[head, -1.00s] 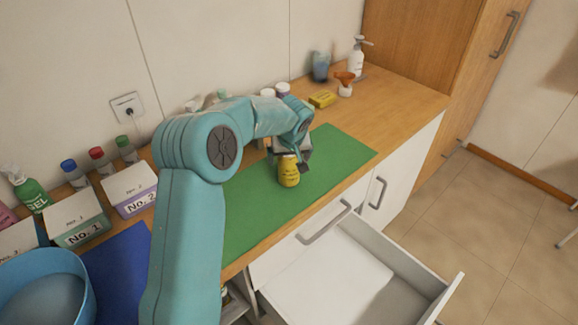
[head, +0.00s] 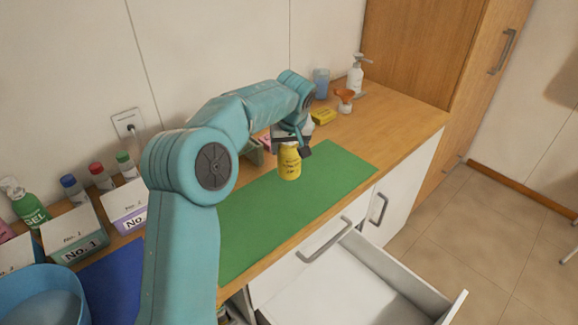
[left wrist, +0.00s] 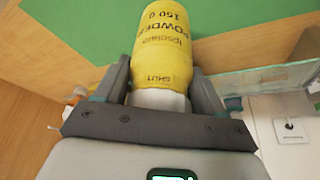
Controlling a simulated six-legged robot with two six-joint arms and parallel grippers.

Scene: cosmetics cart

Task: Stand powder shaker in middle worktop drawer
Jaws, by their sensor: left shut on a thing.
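The yellow powder shaker (head: 289,163) is in my left gripper (head: 292,146), over the green mat (head: 318,185) in the head view. It looks close to upright there. In the left wrist view the shaker (left wrist: 165,48) sits between the two fingers (left wrist: 160,92), its print upside down and its pale end toward the palm. Whether its lower end touches the mat is hard to tell. The open white drawer (head: 335,290) juts out from the worktop front, below and right of the gripper, and its visible floor is bare. My right gripper is not in view.
A yellow box (head: 323,116), an orange-topped white item (head: 345,100), a blue cup (head: 321,84) and a white pump bottle (head: 356,75) stand at the back. Labelled boxes (head: 75,232), several bottles and a blue bowl (head: 40,297) are at left.

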